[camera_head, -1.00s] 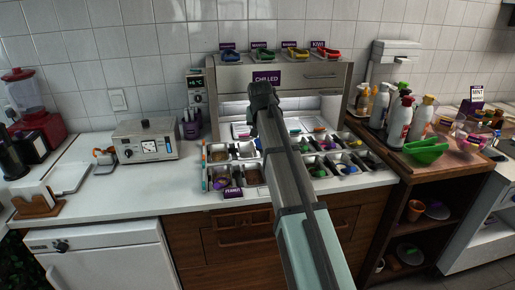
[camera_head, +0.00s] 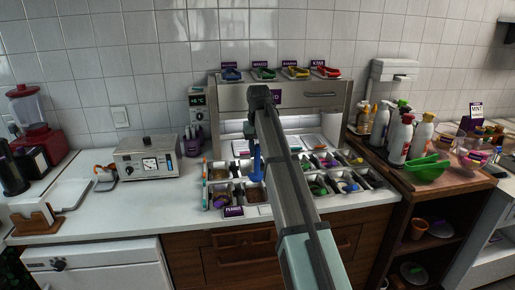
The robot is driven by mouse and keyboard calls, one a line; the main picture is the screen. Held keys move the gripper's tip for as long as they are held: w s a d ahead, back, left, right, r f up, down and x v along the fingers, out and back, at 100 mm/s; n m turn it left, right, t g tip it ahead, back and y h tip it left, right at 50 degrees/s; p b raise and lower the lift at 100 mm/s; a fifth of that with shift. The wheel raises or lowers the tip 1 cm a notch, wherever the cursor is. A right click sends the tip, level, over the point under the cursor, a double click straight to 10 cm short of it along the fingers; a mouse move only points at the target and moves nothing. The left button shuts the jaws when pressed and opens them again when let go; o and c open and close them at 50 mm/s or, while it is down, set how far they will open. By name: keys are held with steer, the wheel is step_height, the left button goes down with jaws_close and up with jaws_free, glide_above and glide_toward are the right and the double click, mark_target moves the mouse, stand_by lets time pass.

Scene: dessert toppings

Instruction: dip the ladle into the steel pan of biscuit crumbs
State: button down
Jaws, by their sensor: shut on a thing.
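My arm reaches from the lower right up to the topping station, and my gripper (camera_head: 252,134) is at its far end, small and partly hidden by the arm. It is shut on a blue thing (camera_head: 257,161), which seems to be the ladle's handle and hangs down over the left steel pans. The ladle's bowl cannot be made out. The left steel pans hold brown and tan toppings, one at the back left (camera_head: 219,174) and one at the front (camera_head: 255,193). I cannot tell which of them holds the biscuit crumbs.
A purple peanut sign (camera_head: 233,212) stands before the left pans. More pans with coloured scoops (camera_head: 320,187) lie to the right of my arm. Bottles (camera_head: 400,138) and a green bowl (camera_head: 427,168) stand farther right.

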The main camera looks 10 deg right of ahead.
mark_target(258, 179)
steer(key=shift+f, duration=6.45)
steer(key=shift+t, duration=0.4)
steer(key=w, duration=0.5)
steer(key=shift+f, duration=0.3)
steer(key=shift+s+f+t, duration=0.4)
steer(key=shift+s+t, duration=0.3)
steer(key=shift+s, duration=0.05)
steer(key=shift+s+f+t, duration=0.4)
steer(key=shift+s+t, duration=0.3)
steer(key=shift+s+f+t, duration=1.3)
steer(key=shift+s+t, duration=0.05)
steer(key=shift+t, duration=0.45)
steer(key=shift+r, duration=0.1)
